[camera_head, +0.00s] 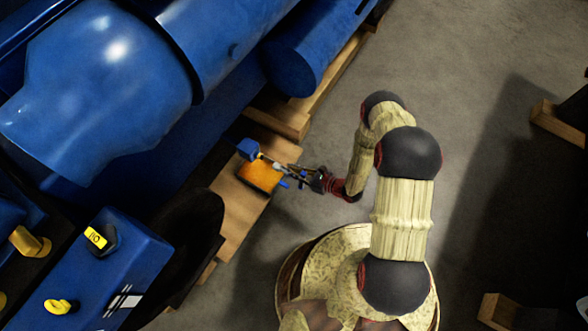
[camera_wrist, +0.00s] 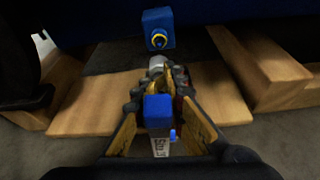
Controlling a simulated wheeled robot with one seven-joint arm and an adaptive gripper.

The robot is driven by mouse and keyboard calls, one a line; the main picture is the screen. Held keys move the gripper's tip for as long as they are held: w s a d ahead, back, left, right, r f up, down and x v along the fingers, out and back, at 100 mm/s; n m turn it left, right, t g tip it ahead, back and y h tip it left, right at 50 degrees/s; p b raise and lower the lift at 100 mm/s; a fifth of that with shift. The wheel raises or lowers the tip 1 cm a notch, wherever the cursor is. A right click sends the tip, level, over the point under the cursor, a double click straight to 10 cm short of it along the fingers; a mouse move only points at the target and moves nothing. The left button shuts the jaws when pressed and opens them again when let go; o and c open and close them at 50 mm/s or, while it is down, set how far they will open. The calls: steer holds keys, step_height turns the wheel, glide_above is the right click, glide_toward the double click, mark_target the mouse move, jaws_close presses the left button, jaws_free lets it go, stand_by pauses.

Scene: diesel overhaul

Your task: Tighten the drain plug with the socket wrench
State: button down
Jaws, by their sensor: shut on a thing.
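The blue block is also in the head view (camera_head: 248,148), beside the engine. My gripper (camera_wrist: 158,88) is shut on the socket wrench (camera_wrist: 158,112), whose blue part and pale shaft show between the fingers. The wrench's grey socket end (camera_wrist: 157,64) points toward the plug and sits just below it in the picture. I cannot tell whether they touch. In the head view my gripper (camera_head: 292,175) is right of the block.
The large blue engine (camera_head: 100,90) fills the upper left. Wooden boards (camera_head: 236,212) and timbers (camera_head: 280,119) lie under and beside it. Blue equipment (camera_head: 110,262) stands lower left. Grey floor (camera_head: 470,60) is open to the right.

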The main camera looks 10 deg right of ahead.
steer(key=shift+s+a+r+n+t+p, duration=0.15)
steer(key=shift+a+r+n+t+p, duration=0.2)
steer(key=shift+n, duration=0.45)
steer(key=n, duration=0.1)
steer(key=a+f+n+t+h+b, duration=0.1)
steer(key=n, duration=0.1)
steer(key=shift+s+f+t, duration=0.1)
steer(key=shift+s+t, duration=0.05)
steer(key=shift+t, duration=0.1)
steer(key=shift+s+a+f+n+t+h+b, duration=0.15)
steer(key=shift+n+t+b, duration=0.15)
steer(key=shift+n, duration=0.25)
steer(key=shift+w+a+f+n+t+h+b, duration=0.1)
steer(key=shift+a+n+t+h+b, duration=0.15)
steer(key=shift+n, duration=0.3)
steer(key=n, duration=0.1)
steer(key=n+t, duration=0.1)
steer(key=shift+s+a+n, duration=0.2)
steer(key=shift+a+n, duration=0.15)
steer(key=shift+n, duration=0.05)
steer(key=shift+w+a+t, duration=0.25)
steer(key=shift+w+a, duration=0.8)
steer(key=shift+a, duration=0.15)
steer(key=shift+a+r, duration=0.1)
steer(key=shift+r, duration=0.05)
steer(key=shift+a, duration=0.15)
